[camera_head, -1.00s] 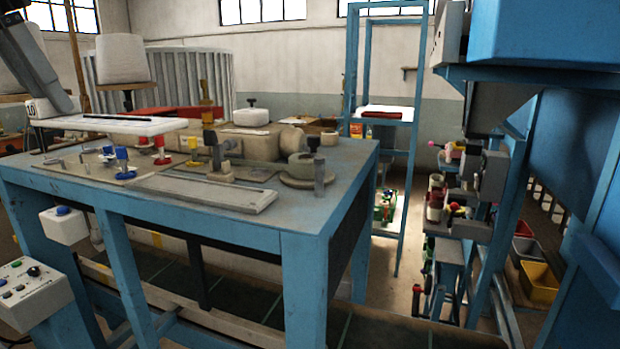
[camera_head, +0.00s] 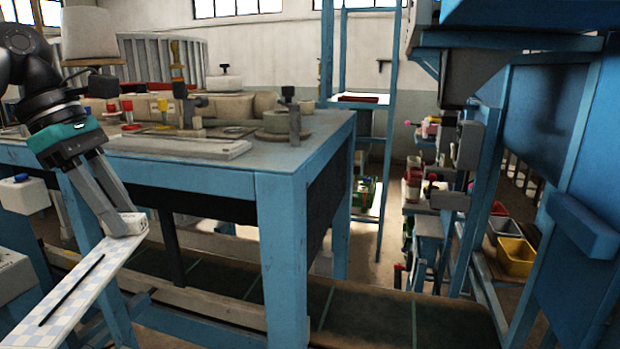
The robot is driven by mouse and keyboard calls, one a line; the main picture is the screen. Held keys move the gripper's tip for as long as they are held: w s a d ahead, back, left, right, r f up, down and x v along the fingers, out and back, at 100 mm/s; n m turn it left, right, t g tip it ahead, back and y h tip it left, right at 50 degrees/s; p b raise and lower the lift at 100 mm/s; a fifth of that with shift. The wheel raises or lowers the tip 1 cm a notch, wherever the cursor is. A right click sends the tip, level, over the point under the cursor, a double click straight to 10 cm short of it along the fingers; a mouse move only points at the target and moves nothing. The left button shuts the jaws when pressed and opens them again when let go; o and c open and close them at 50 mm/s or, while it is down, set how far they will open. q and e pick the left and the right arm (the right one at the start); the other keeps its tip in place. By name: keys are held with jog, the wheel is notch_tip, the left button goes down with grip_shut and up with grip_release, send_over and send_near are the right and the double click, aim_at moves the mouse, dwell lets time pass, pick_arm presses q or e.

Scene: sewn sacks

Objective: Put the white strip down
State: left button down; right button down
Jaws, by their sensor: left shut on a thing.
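My left gripper (camera_head: 122,222) comes in from the left and is shut on the far end of the white strip. The white strip (camera_head: 88,296) is long and flat, with a pale blue check pattern and a thin dark line along it. It slants from the gripper down to the lower left, in front of the blue table, and its near end runs toward the bottom left of the picture. I cannot see anything supporting it from below. My right gripper is not in view.
The blue worktable (camera_head: 283,178) holds several fixtures, including a flat grey plate (camera_head: 190,149) near its front edge. A dark conveyor belt (camera_head: 370,318) runs low in front. A blue rack (camera_head: 388,110) stands behind, and a yellow bin (camera_head: 516,258) is at right.

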pick_arm(q)
jog(key=s+d+f+m+g+y+b, duration=0.1)
jog(key=s+d+f+m+b, duration=0.2)
jog(key=f+m, duration=0.3)
jog(key=s+d+f+m+g+y+b, duration=0.2)
jog(key=f+m+b, duration=0.3)
jog(key=f, duration=1.1)
jog(key=s+d+f+m+g+y+b, duration=0.1)
jog(key=s+d+f+m+b, duration=0.3)
jog(key=f+m, duration=0.4)
notch_tip(320, 180, down, 4)
jog(key=shift+s+d+r+g+y, duration=0.15)
jog(key=shift+s+d+g+y, duration=0.2)
jog(key=shift+d+g, duration=0.15)
